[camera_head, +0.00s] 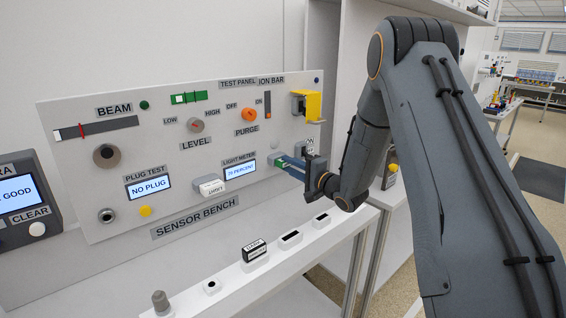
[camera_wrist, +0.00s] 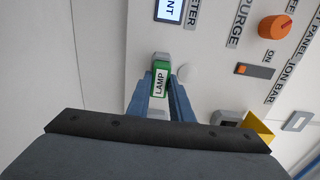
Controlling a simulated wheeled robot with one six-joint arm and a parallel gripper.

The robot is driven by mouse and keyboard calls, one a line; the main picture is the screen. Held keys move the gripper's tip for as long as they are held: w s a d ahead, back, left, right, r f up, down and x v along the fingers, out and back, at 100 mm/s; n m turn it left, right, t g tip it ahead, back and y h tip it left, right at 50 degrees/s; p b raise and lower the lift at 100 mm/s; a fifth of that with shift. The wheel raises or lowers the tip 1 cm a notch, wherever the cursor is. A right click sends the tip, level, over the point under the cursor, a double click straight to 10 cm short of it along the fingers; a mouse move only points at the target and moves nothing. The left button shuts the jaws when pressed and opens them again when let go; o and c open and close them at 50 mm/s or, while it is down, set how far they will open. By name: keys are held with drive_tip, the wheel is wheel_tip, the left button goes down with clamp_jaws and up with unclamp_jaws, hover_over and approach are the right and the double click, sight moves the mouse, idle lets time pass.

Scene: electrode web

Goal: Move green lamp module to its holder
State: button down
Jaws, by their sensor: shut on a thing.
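The green lamp module (camera_wrist: 167,67), with a white LAMP label, is held between the blue fingers of my gripper (camera_wrist: 163,90). In the head view, my gripper (camera_head: 290,168) is at the panel, just right of the light meter (camera_head: 240,167). The green module (camera_head: 277,161) shows at its fingertips, against or very near the panel; I cannot tell whether it is seated there. On the white ledge (camera_head: 236,287) below are several holders, including empty-looking slots (camera_head: 290,239) and (camera_head: 321,219). No label shows which one is the lamp's.
A dark labelled block (camera_head: 254,250) stands in a ledge holder, and a grey knobbed piece (camera_head: 160,302) stands at the near end. A white block (camera_head: 210,186) sticks out of the panel left of my gripper. A yellow bracket (camera_head: 308,106) juts out above it.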

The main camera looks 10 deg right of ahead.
drive_tip(key=shift+s+d+p, duration=0.35)
drive_tip(key=shift+s+d, duration=0.05)
drive_tip(key=shift+s, duration=0.15)
idle(0.5)
drive_tip(key=p+v, duration=0.1)
drive_tip(key=v, duration=0.2)
drive_tip(key=shift+s+d+p, duration=0.1)
drive_tip(key=shift+s+p, duration=0.2)
drive_tip(key=shift+p, duration=0.1)
drive_tip(key=shift+b+x, duration=0.7)
drive_tip(key=shift+x, duration=1.85)
idle(1.0)
drive_tip(key=c, duration=1.5)
unclamp_jaws()
drive_tip(key=shift+p+v, duration=1.85)
drive_tip(key=shift+v, duration=2.65)
